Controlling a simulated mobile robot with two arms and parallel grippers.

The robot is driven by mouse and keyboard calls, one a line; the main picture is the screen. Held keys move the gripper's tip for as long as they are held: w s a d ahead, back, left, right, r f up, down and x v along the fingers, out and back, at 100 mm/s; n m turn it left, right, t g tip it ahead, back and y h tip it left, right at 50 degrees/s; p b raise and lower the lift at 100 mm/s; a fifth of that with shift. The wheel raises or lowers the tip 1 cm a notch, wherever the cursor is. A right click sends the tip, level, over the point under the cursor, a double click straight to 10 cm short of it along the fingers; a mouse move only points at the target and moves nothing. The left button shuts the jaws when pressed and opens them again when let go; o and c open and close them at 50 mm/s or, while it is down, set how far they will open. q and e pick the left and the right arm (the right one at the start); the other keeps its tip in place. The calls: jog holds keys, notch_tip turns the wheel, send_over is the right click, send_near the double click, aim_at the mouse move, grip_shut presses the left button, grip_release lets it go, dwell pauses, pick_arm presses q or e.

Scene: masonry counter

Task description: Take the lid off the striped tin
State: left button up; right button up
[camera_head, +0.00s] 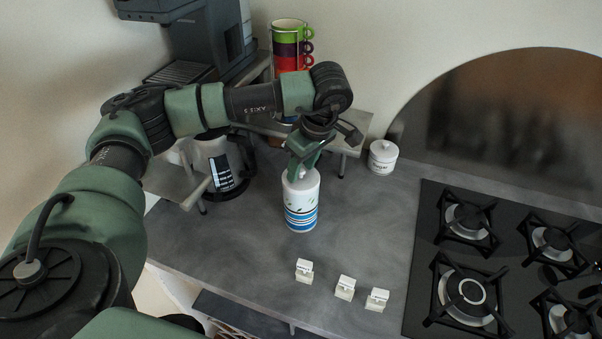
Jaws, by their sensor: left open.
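The striped tin (301,206) stands upright on the grey counter, white with blue bands around its lower part. Its pale lid (300,182) is on top, partly hidden by my left gripper. My left gripper (297,174) points down from above at the lid, with its fingers at or just over it. It is open; I cannot tell whether the fingers touch the lid. My right gripper is not in view.
A small white sugar jar (382,158) stands behind, to the right. Several small white blocks (345,287) lie in front. The gas hob (470,265) is at right. A kettle (221,163), coffee machine (205,40) and stacked mugs (290,45) stand behind my arm.

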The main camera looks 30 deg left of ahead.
pick_arm(q)
grip_shut()
jog(key=shift+r, duration=0.1)
